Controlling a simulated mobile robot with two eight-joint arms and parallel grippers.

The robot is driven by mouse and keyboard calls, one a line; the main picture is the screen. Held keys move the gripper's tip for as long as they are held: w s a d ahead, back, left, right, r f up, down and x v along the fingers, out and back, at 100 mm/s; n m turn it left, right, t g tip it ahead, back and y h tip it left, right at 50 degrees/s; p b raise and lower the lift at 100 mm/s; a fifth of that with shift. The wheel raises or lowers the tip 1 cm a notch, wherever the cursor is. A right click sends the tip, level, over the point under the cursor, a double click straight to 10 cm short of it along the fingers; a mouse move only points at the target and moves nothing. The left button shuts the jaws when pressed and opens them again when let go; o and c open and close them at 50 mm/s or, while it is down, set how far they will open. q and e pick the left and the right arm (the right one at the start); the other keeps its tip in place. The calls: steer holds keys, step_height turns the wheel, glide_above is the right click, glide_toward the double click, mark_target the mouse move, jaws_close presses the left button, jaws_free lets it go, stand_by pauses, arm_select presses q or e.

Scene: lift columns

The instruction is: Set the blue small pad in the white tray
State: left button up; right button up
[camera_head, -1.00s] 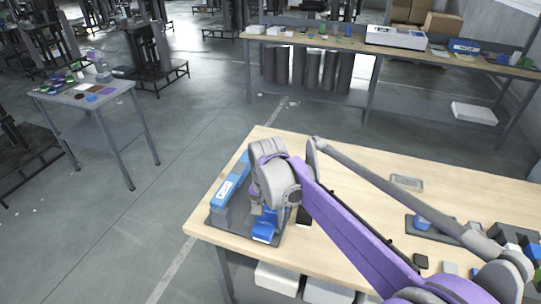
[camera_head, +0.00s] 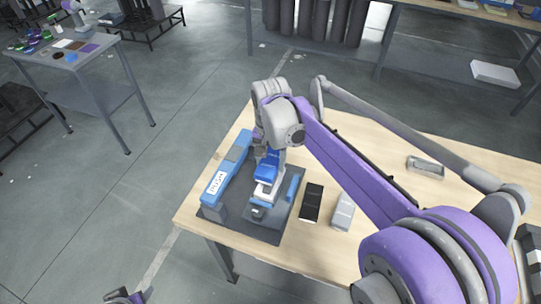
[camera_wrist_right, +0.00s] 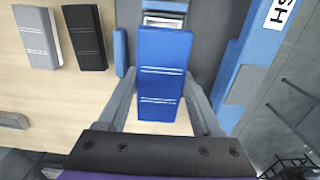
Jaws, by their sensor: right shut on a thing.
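The blue small pad (camera_wrist_right: 163,75) is a flat blue block with pale lines across it. My right gripper (camera_wrist_right: 163,98) is shut on it, one grey finger on each side. In the head view the blue pad (camera_head: 268,166) is over the dark grey mat, mostly below my wrist. A white piece (camera_head: 263,191), apparently the white tray, shows just under and in front of the pad; it also shows past the pad's far end in the wrist view (camera_wrist_right: 164,20). Whether they touch is unclear. A bit of my left gripper (camera_head: 126,297) appears at the bottom edge; its jaws are unclear.
A long blue labelled bar (camera_head: 223,175) stands along the left side of the dark mat (camera_head: 245,224). A short blue strip (camera_head: 292,187) is at its right. A black pad (camera_head: 312,203) and a grey pad (camera_head: 343,212) lie on the wooden table. A grey tray (camera_head: 425,166) lies farther right.

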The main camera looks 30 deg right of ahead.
steer(key=shift+s+f+b, duration=0.15)
steer(key=shift+f+b, duration=0.25)
steer(key=shift+f, duration=0.4)
steer(key=shift+f+b, duration=1.05)
steer(key=shift+f, duration=0.7)
arm_select(q)
steer(key=f, duration=0.2)
steer(key=s+f, duration=0.1)
steer(key=f, duration=0.1)
steer(key=shift+s, duration=0.1)
arm_select(e)
steer(key=shift+f, duration=0.1)
arm_select(q)
steer(key=shift+f, duration=0.25)
arm_select(e)
steer(key=shift+f, duration=0.5)
arm_select(q)
steer(key=shift+s, duration=0.1)
arm_select(e)
steer(key=o, duration=1.5)
steer(key=shift+c, duration=0.2)
steer(key=shift+r+p, duration=2)
steer(key=shift+r, duration=1.8)
arm_select(q)
step_height(320, 180, up, 6)
steer(key=w, duration=0.2)
